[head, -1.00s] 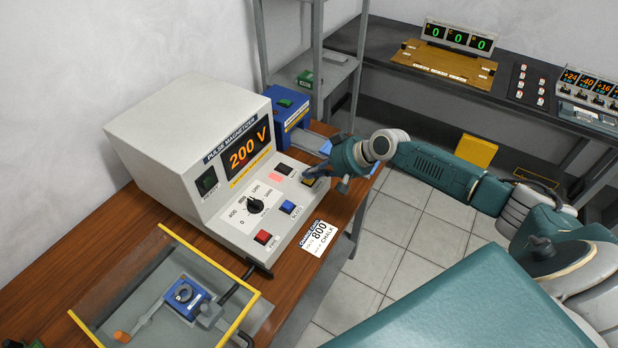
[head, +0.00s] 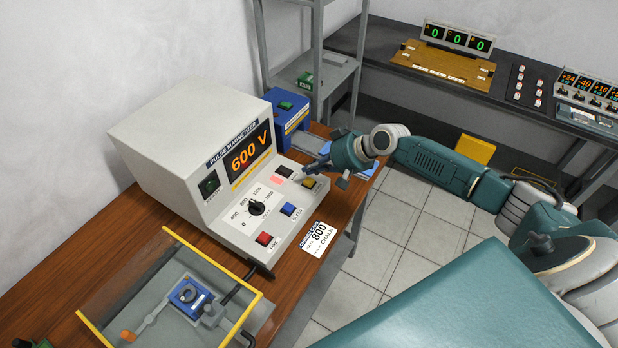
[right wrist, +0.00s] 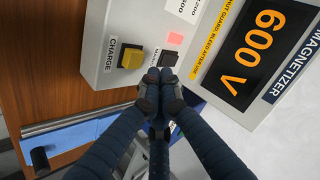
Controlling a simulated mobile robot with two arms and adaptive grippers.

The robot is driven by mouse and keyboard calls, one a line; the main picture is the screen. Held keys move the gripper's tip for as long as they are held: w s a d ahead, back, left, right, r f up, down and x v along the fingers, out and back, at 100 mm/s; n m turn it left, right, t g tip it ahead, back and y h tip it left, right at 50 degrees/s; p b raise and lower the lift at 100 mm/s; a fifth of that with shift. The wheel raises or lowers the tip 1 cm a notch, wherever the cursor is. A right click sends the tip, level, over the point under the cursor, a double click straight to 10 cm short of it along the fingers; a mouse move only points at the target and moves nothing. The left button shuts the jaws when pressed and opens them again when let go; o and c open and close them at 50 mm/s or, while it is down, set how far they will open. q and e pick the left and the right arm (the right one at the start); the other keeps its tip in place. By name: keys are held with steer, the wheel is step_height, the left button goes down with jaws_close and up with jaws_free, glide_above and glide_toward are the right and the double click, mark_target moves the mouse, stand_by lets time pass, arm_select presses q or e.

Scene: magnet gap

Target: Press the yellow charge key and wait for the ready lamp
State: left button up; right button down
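The pulse magnetizer (head: 165,125) is a pale box on the wooden bench, and its display (head: 250,158) reads 600 V. Its yellow charge key (head: 309,183) is uncovered at the panel's right end. It shows in the right wrist view (right wrist: 131,60) beside the CHARGE label. My right gripper (right wrist: 160,77) has its fingers closed together and empty. The tips are beside the yellow key, close to a black key (right wrist: 168,58); contact with that one cannot be told. A dark green square (head: 209,185) left of the display looks unlit; its label is unreadable. My left gripper is out of view.
A dial (head: 256,208), a red key (head: 264,238) and a blue key (head: 288,209) sit on the panel. A small pink patch (right wrist: 175,38) glows beside the black key. A yellow-edged clear guard (head: 205,255) stands at left.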

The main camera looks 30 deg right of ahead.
mark_target(312, 181)
steer(key=shift+r+p, duration=1.25)
steer(key=shift+r, duration=0.65)
steer(key=shift+f, duration=0.1)
